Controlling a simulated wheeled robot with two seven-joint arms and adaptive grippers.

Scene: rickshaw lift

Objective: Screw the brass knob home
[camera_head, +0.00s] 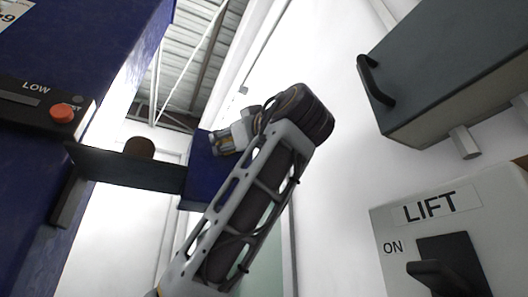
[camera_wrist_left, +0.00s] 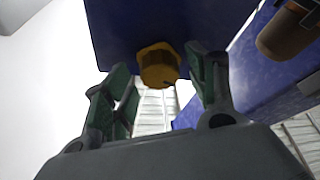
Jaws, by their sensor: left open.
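The brass knob (camera_wrist_left: 158,62) shows in the left wrist view, at the lower edge of a dark blue panel (camera_wrist_left: 120,25). My left gripper (camera_wrist_left: 160,75) is open, with one green-padded finger on each side of the knob. Gaps show between the fingers and the knob, and I cannot tell whether its tips reach past it. In the head view the left gripper (camera_head: 231,138) is small, beside the blue panel (camera_head: 197,170); the knob is not clear there. How deep the knob sits is hidden. My right gripper is not in view.
A dark bracket (camera_head: 125,168) with a brown cylinder (camera_head: 139,147) juts from the blue column (camera_head: 110,50) at left. A red button (camera_head: 62,114) sits on a LOW panel. At right are a grey cabinet (camera_head: 445,65) and a LIFT switch box (camera_head: 395,220).

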